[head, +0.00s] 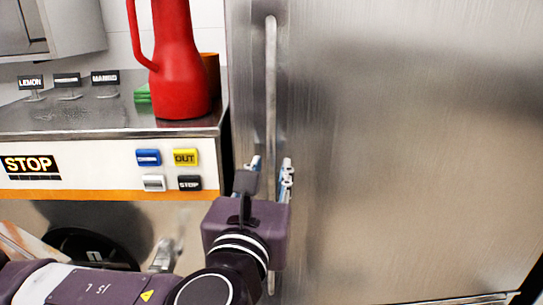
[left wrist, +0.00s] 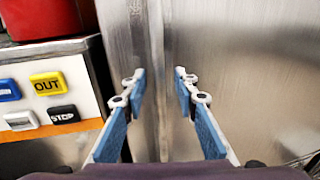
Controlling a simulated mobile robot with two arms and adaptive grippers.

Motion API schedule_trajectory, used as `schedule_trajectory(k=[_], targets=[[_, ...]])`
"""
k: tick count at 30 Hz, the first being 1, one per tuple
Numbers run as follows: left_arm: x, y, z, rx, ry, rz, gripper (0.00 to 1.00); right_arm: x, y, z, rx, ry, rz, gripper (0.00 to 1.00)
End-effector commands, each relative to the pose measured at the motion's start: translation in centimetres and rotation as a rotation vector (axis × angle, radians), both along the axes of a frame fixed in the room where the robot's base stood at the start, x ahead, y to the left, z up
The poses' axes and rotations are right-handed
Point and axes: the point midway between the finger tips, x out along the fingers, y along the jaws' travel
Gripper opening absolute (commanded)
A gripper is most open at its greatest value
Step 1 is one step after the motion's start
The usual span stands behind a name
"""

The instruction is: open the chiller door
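The chiller door (head: 410,150) is a large brushed steel panel that looks shut. Its long vertical bar handle (head: 270,70) runs near its left edge. My left gripper (head: 271,167) is at the lower part of the handle, with its fingers pointing up at the door. In the left wrist view, my left gripper (left wrist: 159,80) is open, with one blue finger pad on each side of the handle (left wrist: 156,60). A gap shows between the fingers and the bar. In the head view, my gripper body hides part of the lower handle. My right gripper is in neither view.
A counter (head: 110,118) stands to the left of the chiller. It holds a red jug (head: 180,75) and small flavour signs (head: 66,79). Its front has several coloured buttons (head: 148,157) close to my left gripper. Space in front of the door's right part looks clear.

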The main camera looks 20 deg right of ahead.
Motion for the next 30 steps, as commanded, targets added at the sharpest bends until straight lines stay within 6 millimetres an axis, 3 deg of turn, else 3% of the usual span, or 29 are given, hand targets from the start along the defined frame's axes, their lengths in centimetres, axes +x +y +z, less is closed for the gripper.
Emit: schedule_trajectory(k=[5,14,22,30], targets=[[1.5,-0.8,0.1,0.000,0.000,0.000,0.27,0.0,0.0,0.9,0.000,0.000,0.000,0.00],[1.7,-1.0,0.0,-0.001,0.000,-0.002,0.27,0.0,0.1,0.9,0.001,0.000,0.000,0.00],[1.7,-1.0,0.0,-0.001,0.000,-0.002,0.00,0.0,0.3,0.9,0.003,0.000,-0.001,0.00],[1.7,-1.0,0.0,-0.001,0.000,-0.002,0.00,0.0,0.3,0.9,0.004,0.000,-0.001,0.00]])
